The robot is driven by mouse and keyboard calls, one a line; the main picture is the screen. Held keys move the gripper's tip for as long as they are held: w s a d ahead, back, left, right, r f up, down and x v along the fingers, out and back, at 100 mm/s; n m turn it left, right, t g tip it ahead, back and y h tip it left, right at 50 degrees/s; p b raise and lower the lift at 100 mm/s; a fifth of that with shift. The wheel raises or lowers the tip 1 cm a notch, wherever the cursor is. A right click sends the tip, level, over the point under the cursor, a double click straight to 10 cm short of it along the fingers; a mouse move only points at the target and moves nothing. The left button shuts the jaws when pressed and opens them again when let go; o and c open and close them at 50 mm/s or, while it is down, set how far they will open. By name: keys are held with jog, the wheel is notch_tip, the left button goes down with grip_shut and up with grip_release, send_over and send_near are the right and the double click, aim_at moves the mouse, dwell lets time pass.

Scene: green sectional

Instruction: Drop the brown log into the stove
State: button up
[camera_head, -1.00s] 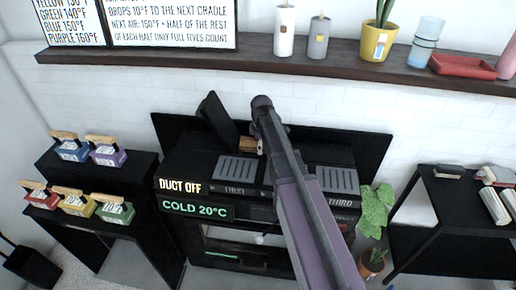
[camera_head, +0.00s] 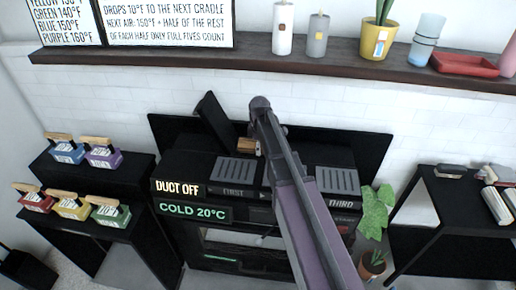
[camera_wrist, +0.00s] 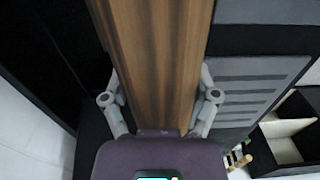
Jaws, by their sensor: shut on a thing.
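My gripper (camera_wrist: 160,98) is shut on the brown log (camera_wrist: 155,50), with a grey finger on each side of it in the wrist view. The log runs away from the gripper and past the top edge of that view. In the head view only a small piece of the log (camera_head: 245,144) shows beside my arm, above the back of the stove. The black stove (camera_head: 217,248) stands against the wall, with signs reading "DUCT OFF" and "COLD 20°C". A dark panel (camera_head: 214,119) stands tilted up at its top left. My arm hides the top's middle.
Slatted plates (camera_head: 236,171) lie on the stove top. Coloured handled blocks (camera_head: 75,208) stand on black steps at left. A shelf (camera_head: 260,50) with candles and a yellow pot runs above. A plant (camera_head: 374,215) and black table (camera_head: 455,207) are at right.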

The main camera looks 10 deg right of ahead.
jog(key=w+d+f+b, duration=0.2)
jog(key=w+f+b, duration=0.4)
jog(key=shift+w+f, duration=0.2)
jog(key=shift+w, duration=0.1)
dwell(0.7)
dwell(0.3)
jog(key=o, duration=1.2)
jog(key=shift+r, duration=0.15)
